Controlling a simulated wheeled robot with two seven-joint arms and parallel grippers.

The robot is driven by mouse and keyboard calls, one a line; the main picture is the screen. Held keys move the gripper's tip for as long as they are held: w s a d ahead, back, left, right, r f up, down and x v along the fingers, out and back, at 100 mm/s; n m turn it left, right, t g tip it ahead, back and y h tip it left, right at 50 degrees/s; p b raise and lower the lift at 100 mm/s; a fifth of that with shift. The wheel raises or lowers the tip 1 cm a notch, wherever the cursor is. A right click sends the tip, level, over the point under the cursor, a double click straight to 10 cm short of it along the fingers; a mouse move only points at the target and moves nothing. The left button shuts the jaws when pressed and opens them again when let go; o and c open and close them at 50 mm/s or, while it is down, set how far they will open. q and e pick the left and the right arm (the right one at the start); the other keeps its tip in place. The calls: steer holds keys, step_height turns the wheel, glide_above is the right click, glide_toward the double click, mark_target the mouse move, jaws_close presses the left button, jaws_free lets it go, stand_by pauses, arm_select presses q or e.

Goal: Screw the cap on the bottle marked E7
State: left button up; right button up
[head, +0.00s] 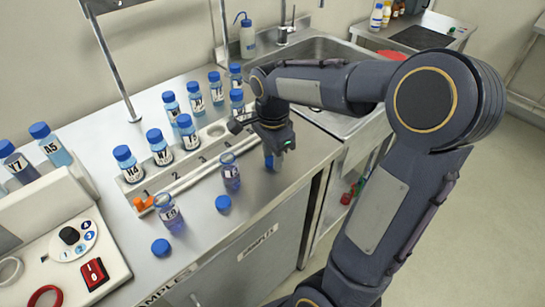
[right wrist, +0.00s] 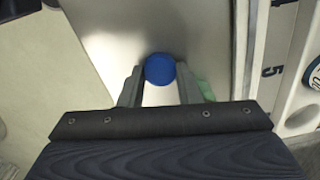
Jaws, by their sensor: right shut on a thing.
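My right gripper (head: 273,158) points down over the steel bench, right of the bottle rack. It is shut on a blue cap (right wrist: 160,69), which shows between its fingers in the right wrist view. Two uncapped bottles with blue liquid stand on the bench: one (head: 231,172) left of my gripper, and one (head: 170,214) nearer the front left. The labels on both are too small to read for certain, so I cannot tell which is E7. My gripper is apart from both. My left gripper is not in view.
Loose blue caps lie on the bench, one by the middle (head: 223,204) and one at the front (head: 160,247). A white numbered rack (head: 180,172) holds several capped bottles, with more behind. A device with a dial (head: 69,236) stands left; a sink (head: 318,50) is behind.

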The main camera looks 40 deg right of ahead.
steer(key=shift+r, duration=0.5)
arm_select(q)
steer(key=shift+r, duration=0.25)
arm_select(e)
steer(key=s+a+r, duration=0.3)
steer(key=s+r, duration=0.8)
steer(key=s, duration=0.2)
steer(key=shift+s+a+r, duration=0.3)
steer(key=shift+r, duration=0.05)
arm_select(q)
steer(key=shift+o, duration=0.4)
